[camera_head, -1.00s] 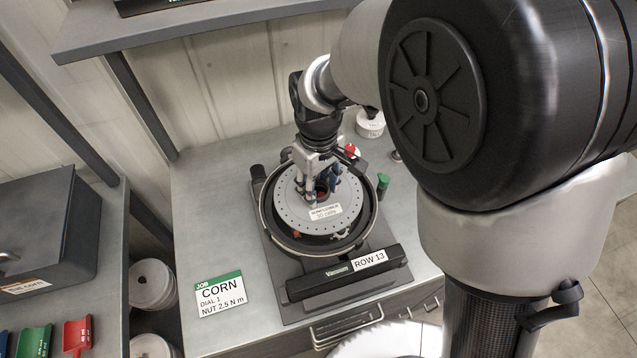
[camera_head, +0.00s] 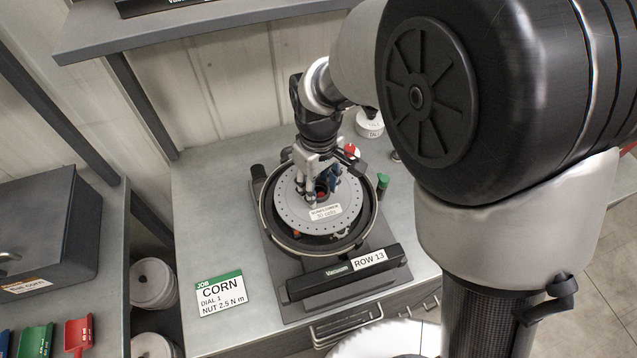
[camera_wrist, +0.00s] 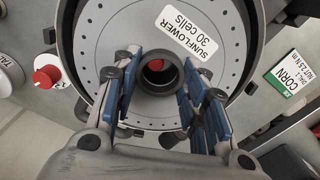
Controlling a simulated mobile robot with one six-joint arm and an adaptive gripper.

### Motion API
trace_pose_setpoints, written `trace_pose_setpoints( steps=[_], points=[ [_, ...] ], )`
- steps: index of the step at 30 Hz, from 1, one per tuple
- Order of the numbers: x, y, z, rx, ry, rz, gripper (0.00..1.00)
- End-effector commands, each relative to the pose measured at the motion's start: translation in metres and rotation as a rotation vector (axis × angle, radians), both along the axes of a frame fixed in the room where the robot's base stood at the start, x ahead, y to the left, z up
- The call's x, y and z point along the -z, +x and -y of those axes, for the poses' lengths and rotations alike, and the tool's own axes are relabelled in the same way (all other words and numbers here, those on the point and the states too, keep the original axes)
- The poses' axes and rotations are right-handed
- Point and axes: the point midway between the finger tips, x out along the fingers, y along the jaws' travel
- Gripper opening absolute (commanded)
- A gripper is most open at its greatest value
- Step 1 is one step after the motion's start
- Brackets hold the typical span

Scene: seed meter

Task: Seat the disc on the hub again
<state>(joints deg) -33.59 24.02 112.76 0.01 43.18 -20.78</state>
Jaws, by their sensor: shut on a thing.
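The pale grey disc (camera_head: 290,212), labelled SUNFLOWER 30 cells, is at the round black meter housing (camera_head: 282,241). It shows large in the wrist view (camera_wrist: 112,45). My gripper (camera_head: 322,188) points down at the disc's middle. Its blue-padded fingers (camera_wrist: 160,78) are shut on the disc's dark centre collar (camera_wrist: 157,90), one on each side. A red part (camera_wrist: 156,65) shows through the collar's hole; the rest of the hub is hidden. In the head view the disc lies toward the back of the housing, with dark interior showing in front. I cannot tell if it touches the hub.
A bar marked Vacuum and ROW 13 (camera_head: 345,272) crosses the front. A CORN job card (camera_head: 220,294) lies left on the bench (camera_head: 215,190). A red knob (camera_head: 350,150) and green-capped part (camera_head: 382,181) stand near the housing.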

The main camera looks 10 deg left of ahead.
Motion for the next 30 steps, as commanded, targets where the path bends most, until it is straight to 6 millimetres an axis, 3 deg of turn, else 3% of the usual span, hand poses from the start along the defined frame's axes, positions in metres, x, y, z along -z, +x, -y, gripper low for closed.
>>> trace_pose_setpoints(
  steps=[30],
  points=[
    [0.01,0.0,0.0,0.0,0.0,0.0,0.17]
  ],
)
